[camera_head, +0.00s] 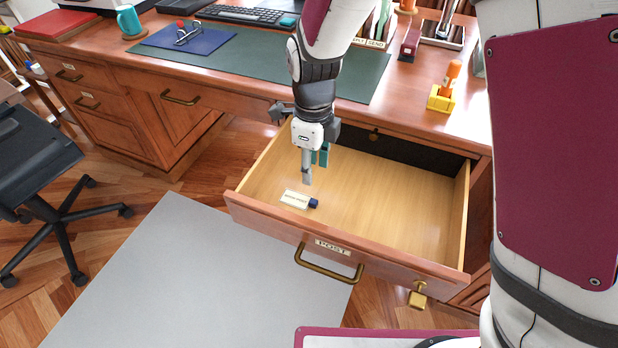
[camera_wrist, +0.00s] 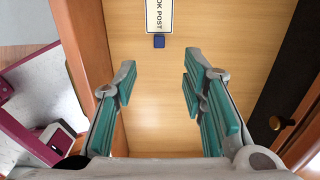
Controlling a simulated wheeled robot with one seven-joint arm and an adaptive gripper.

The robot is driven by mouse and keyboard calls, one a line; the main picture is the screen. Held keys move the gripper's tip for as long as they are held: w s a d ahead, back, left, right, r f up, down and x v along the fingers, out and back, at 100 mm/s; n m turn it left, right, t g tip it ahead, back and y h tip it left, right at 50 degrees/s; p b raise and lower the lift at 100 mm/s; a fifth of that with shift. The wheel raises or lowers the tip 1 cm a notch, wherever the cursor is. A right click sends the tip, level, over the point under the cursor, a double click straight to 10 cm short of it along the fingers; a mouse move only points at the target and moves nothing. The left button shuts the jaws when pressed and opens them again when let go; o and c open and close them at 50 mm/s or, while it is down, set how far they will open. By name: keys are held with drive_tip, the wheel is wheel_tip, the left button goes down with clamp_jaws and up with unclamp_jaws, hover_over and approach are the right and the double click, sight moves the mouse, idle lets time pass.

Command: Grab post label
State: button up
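The post label (camera_head: 295,199) is a small cream plate with dark lettering and a dark blue block at one end. It lies on the floor of the open drawer (camera_head: 390,215), near the front left. In the wrist view the label (camera_wrist: 158,15) is at the top centre, cut off by the frame edge, with its blue end (camera_wrist: 159,41) towards me; "POST" is readable. My gripper (camera_head: 309,172) points down into the drawer, above and apart from the label. In the wrist view my gripper (camera_wrist: 160,85) has its teal-padded fingers spread wide, with nothing between them.
The drawer front carries a "POST" plate (camera_head: 332,248), a brass handle (camera_head: 328,268) and a brass padlock (camera_head: 417,297). Drawer walls surround the label. The desktop above holds a green mat (camera_head: 355,80) and a yellow stamp holder (camera_head: 440,98). An office chair (camera_head: 50,190) stands left.

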sight(312, 200)
wheel_tip(312, 200, down, 12)
drive_tip(key=b, duration=0.4)
drive_tip(key=shift+a+r, duration=0.1)
drive_tip(key=shift+r, duration=0.15)
drive_tip(key=shift+r, duration=0.1)
drive_tip(key=c, duration=0.8)
